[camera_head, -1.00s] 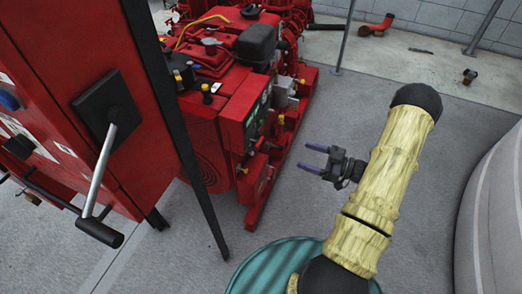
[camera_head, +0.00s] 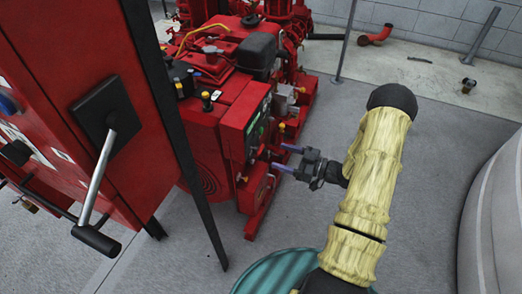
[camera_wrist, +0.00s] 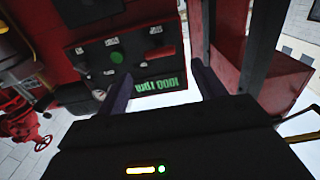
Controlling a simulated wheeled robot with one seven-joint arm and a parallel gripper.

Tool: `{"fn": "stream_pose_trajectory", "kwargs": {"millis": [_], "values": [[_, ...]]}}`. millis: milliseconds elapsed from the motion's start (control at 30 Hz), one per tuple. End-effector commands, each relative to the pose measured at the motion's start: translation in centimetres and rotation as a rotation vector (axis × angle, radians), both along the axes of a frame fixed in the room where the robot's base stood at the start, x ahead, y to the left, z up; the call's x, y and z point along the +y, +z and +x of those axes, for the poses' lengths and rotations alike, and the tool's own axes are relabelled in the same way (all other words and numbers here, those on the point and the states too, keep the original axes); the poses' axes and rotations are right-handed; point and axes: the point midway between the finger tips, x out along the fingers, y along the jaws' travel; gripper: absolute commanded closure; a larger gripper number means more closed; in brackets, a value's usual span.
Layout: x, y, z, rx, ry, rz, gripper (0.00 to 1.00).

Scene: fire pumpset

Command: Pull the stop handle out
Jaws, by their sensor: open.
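The red pump engine (camera_head: 215,130) stands left of my gripper in the head view. Its dark control panel (camera_head: 257,122) faces right. In the wrist view the panel (camera_wrist: 120,60) carries a green button (camera_wrist: 117,57), a short red bar-shaped part (camera_wrist: 160,52) and a green "1000 rpm" display (camera_wrist: 160,85). I cannot tell for certain which part is the stop handle. My gripper (camera_head: 284,158) is open and empty, with its purple fingers toward the engine's lower right side. In the wrist view the fingers (camera_wrist: 163,85) frame the panel's lower right area, apart from it.
A red cabinet (camera_head: 50,85) with a grey lever (camera_head: 99,175) and black grip stands at the left. A dark post (camera_head: 185,150) stands in front of the engine. A large pale rounded body (camera_head: 495,220) is at the right. Grey floor (camera_head: 440,135) is clear between.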

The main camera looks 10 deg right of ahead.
Motion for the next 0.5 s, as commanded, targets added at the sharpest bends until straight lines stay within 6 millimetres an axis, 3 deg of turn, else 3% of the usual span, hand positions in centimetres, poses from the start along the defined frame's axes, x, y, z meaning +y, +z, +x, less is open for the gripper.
{"fn": "stream_pose_trajectory", "kwargs": {"millis": [300,500], "values": [[4.6,0.0,3.3,-0.002,0.003,0.001,0.31],[6.5,0.0,4.7,-0.001,0.001,0.002,0.31]]}}
